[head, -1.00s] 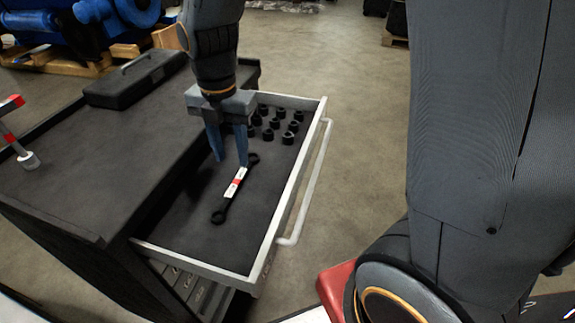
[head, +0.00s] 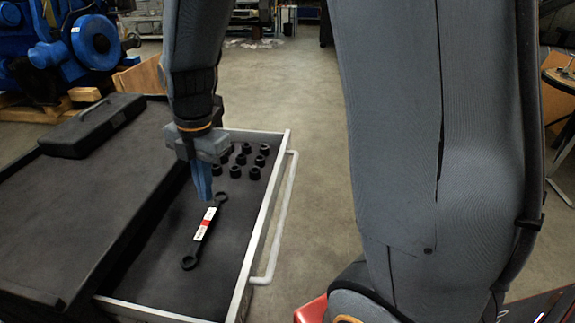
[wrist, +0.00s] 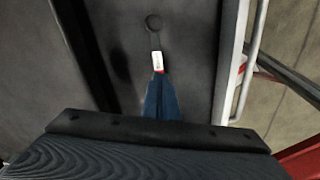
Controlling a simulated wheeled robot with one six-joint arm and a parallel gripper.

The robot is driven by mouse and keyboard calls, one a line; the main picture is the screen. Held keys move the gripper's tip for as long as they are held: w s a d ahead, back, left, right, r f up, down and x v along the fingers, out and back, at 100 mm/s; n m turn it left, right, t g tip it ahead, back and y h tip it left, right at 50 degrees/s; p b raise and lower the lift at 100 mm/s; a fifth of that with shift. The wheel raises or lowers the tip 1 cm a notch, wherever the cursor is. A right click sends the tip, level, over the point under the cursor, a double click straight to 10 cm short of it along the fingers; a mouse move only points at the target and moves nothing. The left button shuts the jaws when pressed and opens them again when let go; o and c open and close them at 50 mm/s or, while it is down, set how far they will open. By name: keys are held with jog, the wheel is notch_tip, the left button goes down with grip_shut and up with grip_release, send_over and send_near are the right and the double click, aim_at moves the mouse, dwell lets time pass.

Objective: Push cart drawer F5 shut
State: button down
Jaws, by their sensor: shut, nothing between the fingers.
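The cart drawer (head: 262,217) is pulled open, with a light metal rim, a dark lined floor and a pale bar handle (head: 284,215) on its outer front. No F5 marking is readable. My gripper (head: 204,197) is shut and empty, its blue fingers pointing down over the drawer interior, inside the front wall and apart from the handle. A dark ring wrench (head: 205,226) with a red-and-white label lies in the drawer close to the fingertips. In the wrist view, the fingers (wrist: 160,80) overlap the wrench (wrist: 157,60); whether they touch it I cannot tell.
Several black sockets (head: 247,160) stand at the drawer's far end. A black case (head: 92,125) lies on the dark cart top (head: 75,195). A blue engine (head: 75,45) on a pallet is at the back left. The floor beyond the handle is clear.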

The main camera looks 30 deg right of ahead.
jog(key=w+d+m+t, duration=0.2)
jog(key=d+m, duration=0.6)
jog(key=d, duration=0.1)
jog(key=w+d+m+t+y+p, duration=0.1)
jog(key=w+d+m, duration=0.2)
jog(key=d+m, duration=0.5)
jog(key=w+d+r+m+t+y, duration=0.1)
jog(key=w+d+m+t, duration=0.1)
jog(key=d+m, duration=0.7)
jog(key=shift+w+d+t, duration=0.3)
jog(key=shift+w+d, duration=0.3)
jog(key=shift+d, duration=0.1)
jog(key=s+d+m+t+h, duration=0.1)
jog(key=d+m+t, duration=0.1)
jog(key=d+m, duration=0.65)
jog(key=w+a+f+n+p, duration=0.1)
jog(key=w+a+f+p, duration=0.2)
jog(key=w+f, duration=0.4)
jog(key=shift+w+f+n+p, duration=0.15)
jog(key=shift+w+n+p, duration=0.2)
jog(key=shift+w+p, duration=0.4)
